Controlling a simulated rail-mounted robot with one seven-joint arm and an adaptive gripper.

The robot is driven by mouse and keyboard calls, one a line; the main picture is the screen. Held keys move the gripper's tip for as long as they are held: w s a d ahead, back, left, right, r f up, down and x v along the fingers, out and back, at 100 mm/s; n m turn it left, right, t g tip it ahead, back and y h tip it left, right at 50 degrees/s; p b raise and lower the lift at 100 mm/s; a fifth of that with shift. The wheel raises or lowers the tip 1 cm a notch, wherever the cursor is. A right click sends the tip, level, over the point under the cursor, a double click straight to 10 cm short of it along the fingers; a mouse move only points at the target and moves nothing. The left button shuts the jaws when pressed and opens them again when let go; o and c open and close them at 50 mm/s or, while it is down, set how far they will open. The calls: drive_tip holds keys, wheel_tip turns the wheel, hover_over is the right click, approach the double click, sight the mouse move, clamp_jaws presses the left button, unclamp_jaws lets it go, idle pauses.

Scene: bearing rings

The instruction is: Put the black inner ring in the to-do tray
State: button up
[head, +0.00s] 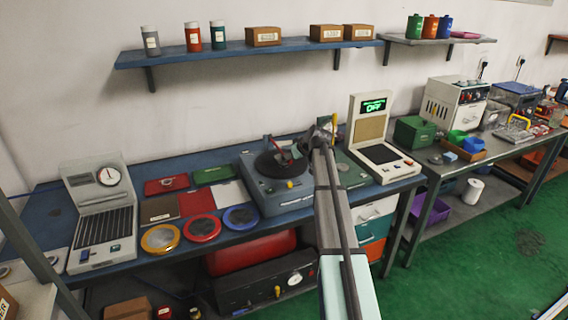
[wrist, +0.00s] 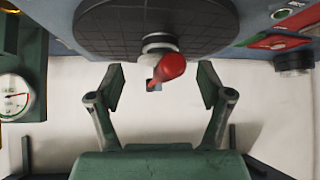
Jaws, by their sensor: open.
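My gripper (wrist: 161,82) is open. Its two fingers stand apart on either side of a red-handled part (wrist: 170,68) with a pale round collar (wrist: 158,42), at the edge of a large black disc (wrist: 105,25). Nothing is clamped between the fingers. In the head view, my gripper (head: 300,148) is over the black disc (head: 270,166) of the blue-grey machine. I cannot make out the black inner ring for certain. The tray labels are too small to read, so I cannot tell which is the to-do tray.
Other flat trays include a green one (head: 213,174) and a brown one (head: 158,210). Yellow (head: 147,247), red (head: 187,232) and blue (head: 228,222) round dishes line the bench front. A tester with a green display (head: 373,107) stands right. A shelf (head: 180,58) runs above.

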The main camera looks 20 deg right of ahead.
drive_tip(key=p+x, duration=0.1)
drive_tip(key=x, duration=0.3)
drive_tip(key=shift+w+p, duration=0.1)
drive_tip(key=shift+p, duration=0.25)
drive_tip(key=shift+w+f, duration=0.15)
drive_tip(key=shift+f, duration=0.25)
drive_tip(key=c, duration=1.4)
drive_tip(key=shift+r, duration=0.1)
